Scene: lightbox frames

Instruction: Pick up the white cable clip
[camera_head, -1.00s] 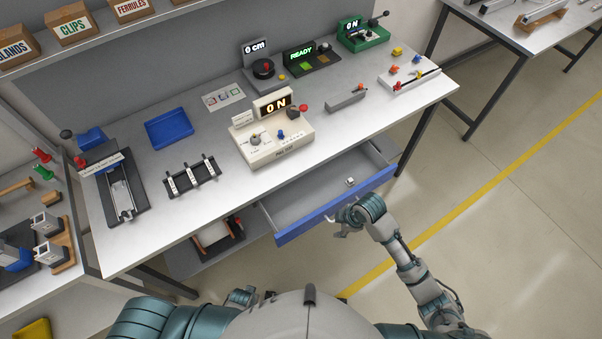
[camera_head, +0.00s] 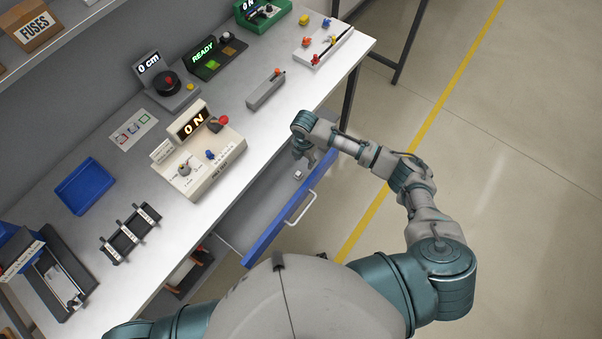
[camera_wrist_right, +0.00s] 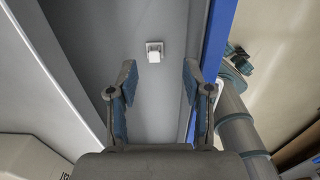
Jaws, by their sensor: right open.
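The white cable clip (camera_head: 298,175) is a small pale block lying on the grey floor of the open blue-fronted drawer (camera_head: 262,235). It also shows in the right wrist view (camera_wrist_right: 154,52), ahead of the fingertips and roughly midway between them. My right gripper (camera_head: 306,152) is over the drawer close to the clip; its fingers are small and partly hidden in the head view. In the right wrist view the right gripper (camera_wrist_right: 157,80) is open, its blue-padded fingers spread with nothing between them. My left gripper is not in view.
The drawer front with its white handle (camera_head: 300,209) stands near the right arm. The table edge overhangs the drawer's back. On the table are a cream control box (camera_head: 200,165), a blue tray (camera_head: 84,186) and a black rack (camera_head: 130,234). Open floor lies right.

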